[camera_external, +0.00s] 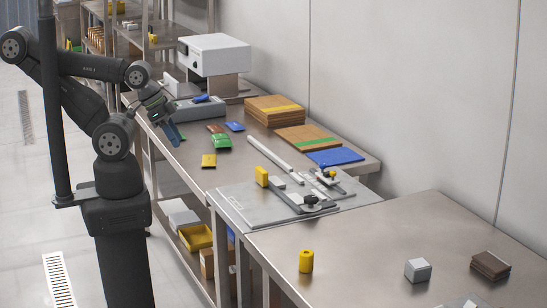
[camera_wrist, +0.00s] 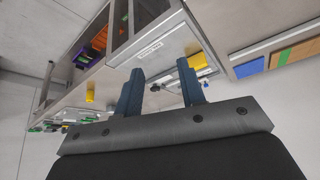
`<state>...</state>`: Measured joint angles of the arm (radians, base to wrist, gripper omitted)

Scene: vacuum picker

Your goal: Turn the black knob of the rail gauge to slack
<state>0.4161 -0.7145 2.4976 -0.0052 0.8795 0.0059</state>
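The rail gauge (camera_external: 290,199) lies on a grey board on the long metal bench, with a dark bar and a yellow block (camera_external: 262,176) at its left end. A round black knob (camera_external: 311,199) sits at its near right part. Its setting and any markings are too small to read. My gripper (camera_external: 173,132) is up and left of the gauge, well apart from it, beside the bench's front edge. In the wrist view my gripper (camera_wrist: 160,88) shows two blue fingers spread apart with nothing held. Part of the gauge area shows small and partly hidden between and behind the fingers.
A white boxy device (camera_external: 214,55), cardboard stacks (camera_external: 274,110), a blue sheet (camera_external: 335,157) and coloured packets (camera_external: 221,142) lie on the long bench. A yellow cylinder (camera_external: 306,261) and a grey cube (camera_external: 418,270) stand on the nearer table. A wall runs behind.

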